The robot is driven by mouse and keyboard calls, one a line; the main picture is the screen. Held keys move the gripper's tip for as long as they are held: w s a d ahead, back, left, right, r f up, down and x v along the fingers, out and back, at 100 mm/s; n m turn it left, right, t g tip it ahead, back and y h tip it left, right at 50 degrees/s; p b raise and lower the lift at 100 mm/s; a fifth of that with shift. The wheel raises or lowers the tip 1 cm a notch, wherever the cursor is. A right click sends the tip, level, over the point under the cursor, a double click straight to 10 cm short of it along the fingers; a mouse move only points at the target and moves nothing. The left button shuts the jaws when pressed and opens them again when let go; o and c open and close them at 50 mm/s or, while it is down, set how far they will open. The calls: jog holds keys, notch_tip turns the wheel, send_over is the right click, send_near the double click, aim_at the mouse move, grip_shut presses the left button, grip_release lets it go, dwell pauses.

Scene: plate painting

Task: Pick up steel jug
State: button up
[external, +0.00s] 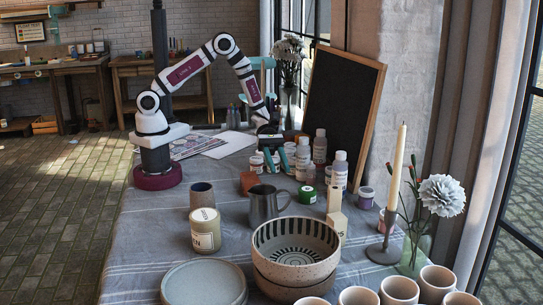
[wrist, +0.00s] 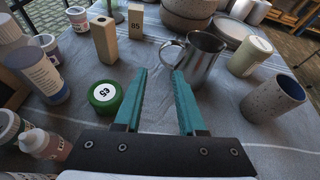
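The steel jug (external: 264,204) stands upright on the cloth-covered table in the external view, with its handle on the right side. In the wrist view the shiny steel jug (wrist: 202,58) stands just beyond the fingertips, with its handle toward the left. My gripper (wrist: 157,72) has teal fingers spread apart with nothing between them. In the external view my gripper (external: 275,158) is low over the table, behind the jug and apart from it, among the paint bottles.
Near the jug are a green-lidded pot (wrist: 104,96), wooden blocks (wrist: 104,40), a cream tin (wrist: 250,56) and a speckled cup (wrist: 274,98). Stacked bowls (external: 295,250) stand in front of it. Several bottles (external: 340,170) and a blackboard (external: 343,115) are behind. Bare cloth lies left of the cups.

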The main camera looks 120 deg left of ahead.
aim_at(270, 206)
jog(key=x, duration=1.3)
jog(key=shift+f, duration=0.1)
grip_shut()
dwell(0.7)
